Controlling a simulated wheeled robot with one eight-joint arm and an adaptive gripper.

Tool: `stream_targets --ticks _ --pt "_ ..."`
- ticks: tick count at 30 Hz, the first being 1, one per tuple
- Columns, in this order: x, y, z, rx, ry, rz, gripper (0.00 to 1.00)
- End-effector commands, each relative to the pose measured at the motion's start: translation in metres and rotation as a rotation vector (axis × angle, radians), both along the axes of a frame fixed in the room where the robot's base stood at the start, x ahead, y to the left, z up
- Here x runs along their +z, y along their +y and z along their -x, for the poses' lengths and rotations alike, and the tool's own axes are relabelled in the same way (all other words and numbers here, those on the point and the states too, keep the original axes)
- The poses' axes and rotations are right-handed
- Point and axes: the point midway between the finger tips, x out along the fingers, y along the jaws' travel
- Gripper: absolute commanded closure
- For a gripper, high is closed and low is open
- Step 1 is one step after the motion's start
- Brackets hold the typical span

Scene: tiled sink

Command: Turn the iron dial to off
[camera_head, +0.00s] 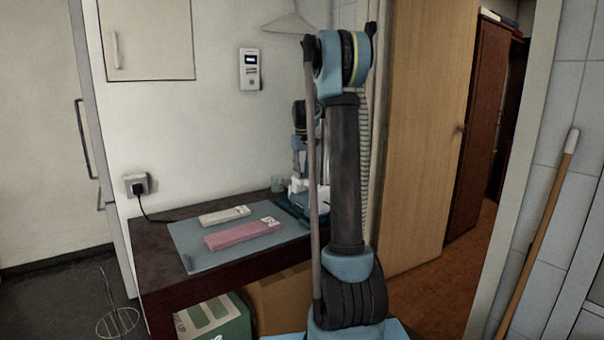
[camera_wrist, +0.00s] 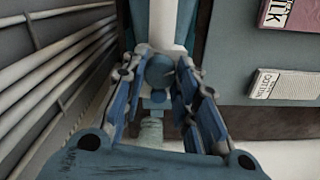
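The iron (camera_wrist: 163,18), teal with white sides, stands at the top middle of the wrist view. Its round blue-grey dial (camera_wrist: 159,71) faces the wrist camera. My gripper (camera_wrist: 163,64) has one blue finger on each side of the dial. The fingers are apart, with the tips close to the dial's edges; I cannot tell whether they touch it. In the head view my gripper (camera_head: 299,168) points down over the far right end of the table. There the iron is mostly hidden behind my arm.
A blue-grey mat (camera_head: 199,253) covers part of the dark table (camera_head: 160,292). It bears a pink box (camera_head: 240,235) and a white box (camera_head: 224,215). A small cup (camera_head: 278,183) stands near the wall. A cord runs from the wall plug (camera_head: 138,187). A radiator (camera_wrist: 45,75) lies left in the wrist view.

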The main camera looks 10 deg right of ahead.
Motion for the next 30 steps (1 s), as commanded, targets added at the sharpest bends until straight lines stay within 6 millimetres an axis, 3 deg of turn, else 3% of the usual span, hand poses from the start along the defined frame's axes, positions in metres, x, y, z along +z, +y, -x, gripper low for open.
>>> stream_targets --ticks 5,21,30 --pt "0.0000 0.0000 0.0000 0.031 0.000 0.000 0.96" --pt "0.0001 -0.0001 -0.0001 0.441 0.000 0.000 0.96" --pt "0.0002 -0.0002 -0.0001 0.470 0.000 0.000 0.96"
